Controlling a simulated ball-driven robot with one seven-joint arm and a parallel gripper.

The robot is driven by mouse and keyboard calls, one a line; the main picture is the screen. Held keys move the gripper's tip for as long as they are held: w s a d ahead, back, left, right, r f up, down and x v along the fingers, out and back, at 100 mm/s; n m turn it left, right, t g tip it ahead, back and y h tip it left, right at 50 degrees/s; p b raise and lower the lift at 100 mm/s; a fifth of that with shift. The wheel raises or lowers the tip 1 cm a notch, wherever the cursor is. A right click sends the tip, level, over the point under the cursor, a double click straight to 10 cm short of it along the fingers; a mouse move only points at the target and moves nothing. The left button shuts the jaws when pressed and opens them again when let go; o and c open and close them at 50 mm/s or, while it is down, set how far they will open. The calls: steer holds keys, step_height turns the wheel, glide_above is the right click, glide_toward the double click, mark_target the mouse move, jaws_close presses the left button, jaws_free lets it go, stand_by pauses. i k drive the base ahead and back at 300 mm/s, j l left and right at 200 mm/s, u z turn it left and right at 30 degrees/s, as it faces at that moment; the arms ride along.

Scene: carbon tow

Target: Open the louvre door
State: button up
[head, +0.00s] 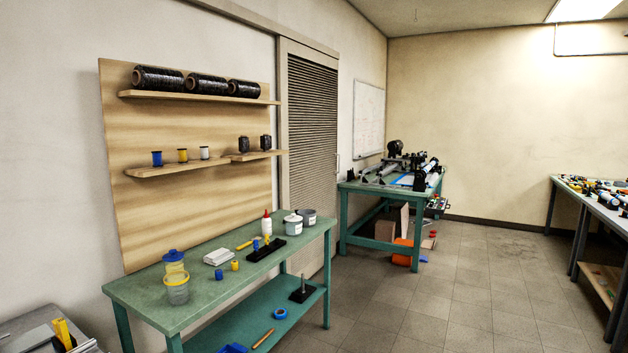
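The louvre door (312,130) stands in the left wall, past the wooden shelf board. It has dark horizontal slats in a pale beige frame and looks shut. A beige rail or header (308,48) runs along its top and on to the left. A small upright handle (337,163) seems to show at the door's right edge, though it is tiny here. The door's lower part is partly hidden by the green bench. My gripper is not in view.
A green bench (205,285) with tubs, bottles and spools stands before the shelf board (200,215). Another green bench (350,188) holding a machine stands just right of the door. A cluttered table (570,186) is at far right. The tiled floor (455,290) between is clear.

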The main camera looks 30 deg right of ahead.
mark_target(308, 86)
steer(key=i+l+z, duration=0.75)
steer(key=i, duration=0.2)
steer(key=i+l+z, duration=0.2)
steer(key=i+z, duration=0.2)
steer(key=i, duration=0.15)
steer(key=i+z, duration=0.35)
steer(key=i, duration=0.2)
steer(key=i+j+z, duration=0.1)
steer(key=i+z, duration=0.25)
steer(key=i, duration=1.5)
steer(key=i+j+u, duration=0.15)
steer(key=i+u, duration=0.2)
steer(key=i, duration=0.3)
steer(key=i+u, duration=0.4)
steer(key=i, duration=0.3)
steer(key=i+l+u, duration=0.35)
steer(key=i, duration=0.3)
steer(key=i+j, duration=0.05)
steer(key=j, duration=0.05)
